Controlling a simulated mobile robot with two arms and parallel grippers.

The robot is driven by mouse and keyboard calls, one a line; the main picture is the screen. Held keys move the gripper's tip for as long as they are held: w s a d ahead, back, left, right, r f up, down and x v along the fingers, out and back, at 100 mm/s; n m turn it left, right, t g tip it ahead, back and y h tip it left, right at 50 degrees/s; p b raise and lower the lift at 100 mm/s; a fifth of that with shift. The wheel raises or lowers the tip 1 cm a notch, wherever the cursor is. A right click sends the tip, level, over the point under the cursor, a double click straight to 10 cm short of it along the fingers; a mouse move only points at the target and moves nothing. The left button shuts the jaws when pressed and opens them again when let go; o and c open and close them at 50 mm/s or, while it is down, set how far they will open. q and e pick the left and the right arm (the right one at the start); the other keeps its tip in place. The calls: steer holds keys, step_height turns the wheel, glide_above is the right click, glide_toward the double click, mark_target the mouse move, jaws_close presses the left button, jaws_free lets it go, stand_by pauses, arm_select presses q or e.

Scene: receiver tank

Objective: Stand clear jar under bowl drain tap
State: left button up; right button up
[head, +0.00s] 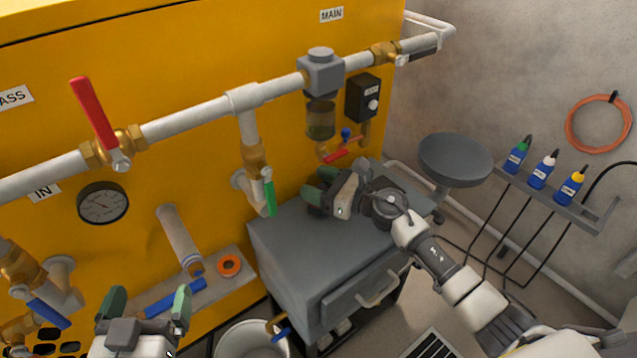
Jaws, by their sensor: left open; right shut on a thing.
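The filter bowl (321,120) hangs under a grey block on the white pipe and holds some dark liquid. Its drain tap (343,150) with a red lever is just below it. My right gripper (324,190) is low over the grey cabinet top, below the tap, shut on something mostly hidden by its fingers. This is likely the clear jar, whose outline I cannot make out; no jar shows plainly elsewhere. My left gripper (147,304) is open and empty at the lower left, away from the bowl.
The grey cabinet (290,260) has free top area around my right gripper. A green-handled valve (268,190) hangs close to its left. A round stool (455,158) and a rack of bottles (541,170) are at right. A bucket (250,340) stands at the bottom.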

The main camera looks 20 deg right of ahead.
steer(key=o, duration=1)
